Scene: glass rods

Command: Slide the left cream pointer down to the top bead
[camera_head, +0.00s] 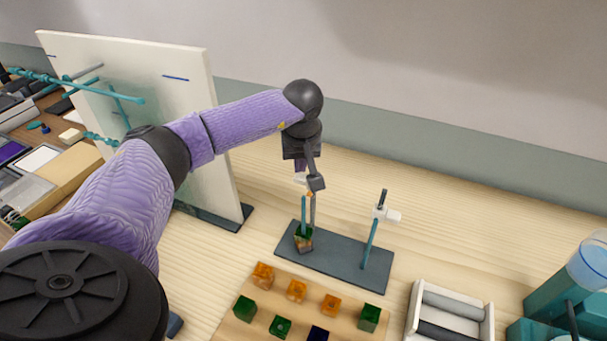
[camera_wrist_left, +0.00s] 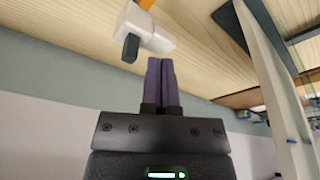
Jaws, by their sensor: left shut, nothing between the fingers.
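The left cream pointer (camera_head: 300,179) is on the upper part of the left teal rod (camera_head: 303,212), partly hidden behind my gripper. In the left wrist view a cream pointer (camera_wrist_left: 152,34) with a dark tip shows just beyond the fingertips. At the foot of the left rod are beads (camera_head: 304,238), the upper one green, the lower one brownish. My left gripper (camera_head: 300,168) is above the left pointer, its purple fingers (camera_wrist_left: 161,60) shut together and empty. I cannot tell if they touch the pointer. My right gripper is not in view.
A dark base (camera_head: 340,262) carries both rods. The right rod (camera_head: 370,245) has a cream pointer (camera_head: 386,214) near its top and no beads. A wooden board (camera_head: 262,318) with several coloured cubes is in front. A white panel (camera_head: 185,50) stands left; a white tray (camera_head: 450,305) is right.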

